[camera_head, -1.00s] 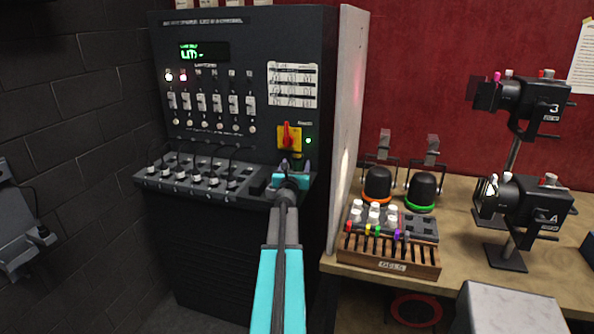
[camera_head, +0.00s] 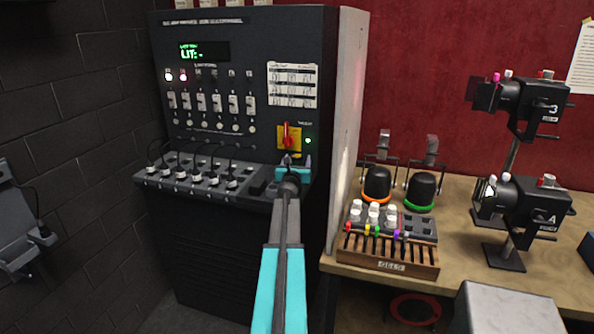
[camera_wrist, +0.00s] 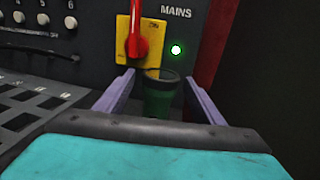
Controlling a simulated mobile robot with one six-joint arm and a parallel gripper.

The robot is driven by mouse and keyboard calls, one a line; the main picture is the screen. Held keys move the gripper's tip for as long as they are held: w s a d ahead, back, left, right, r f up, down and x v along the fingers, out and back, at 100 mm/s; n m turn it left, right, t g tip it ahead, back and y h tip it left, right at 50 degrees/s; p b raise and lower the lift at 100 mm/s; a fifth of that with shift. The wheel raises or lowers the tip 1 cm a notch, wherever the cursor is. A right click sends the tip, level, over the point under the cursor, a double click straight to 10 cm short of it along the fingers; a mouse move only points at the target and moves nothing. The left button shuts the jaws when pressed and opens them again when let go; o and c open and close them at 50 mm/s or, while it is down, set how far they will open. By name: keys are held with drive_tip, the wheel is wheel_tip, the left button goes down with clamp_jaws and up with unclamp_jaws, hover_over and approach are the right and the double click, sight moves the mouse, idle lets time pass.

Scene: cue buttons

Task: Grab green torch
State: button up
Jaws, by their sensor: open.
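The green torch (camera_wrist: 161,96) stands upright in the wrist view, its dark round end on top. It sits between the two fingers of my gripper (camera_wrist: 159,86), with a gap on each side. The gripper is open. In the head view my gripper (camera_head: 296,161) is at the right end of the control panel's ledge, just below the red mains switch. The torch cannot be made out there, behind my gripper and arm. Its lower part is hidden in the wrist view by my gripper body.
The red mains switch (camera_wrist: 138,38) on its yellow plate is just behind the torch. Cables and plugs (camera_head: 205,175) line the ledge to the left. A pale partition (camera_head: 347,130) stands close on the right, beside a wooden bench (camera_head: 455,262) with lamps and a gel rack (camera_head: 390,255).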

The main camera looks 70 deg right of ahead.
drive_tip(key=c, duration=1.3)
drive_tip(key=shift+r, duration=0.15)
wheel_tip(320, 180, up, 18)
drive_tip(key=p, duration=1.1)
drive_tip(key=shift+p, duration=0.35)
